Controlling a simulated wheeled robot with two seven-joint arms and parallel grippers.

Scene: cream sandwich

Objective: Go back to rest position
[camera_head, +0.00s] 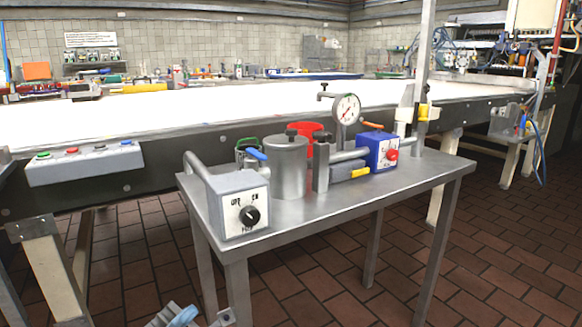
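A small part of what looks like my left gripper (203,317) shows at the bottom edge, left of the middle. It is a grey and blue piece and a smaller grey piece, with the rest cut off by the frame. It is low in front of the small metal table (330,212), apart from the things on it. I cannot tell whether it is open or shut, and nothing held shows. My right gripper is not in view.
On the table stand a switch box (240,203), a metal cylinder (289,168), a dial gauge (347,109), a red container (305,128) and a blue box (378,150). A long bright conveyor (150,115) runs behind. The tiled floor (480,265) at right is clear.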

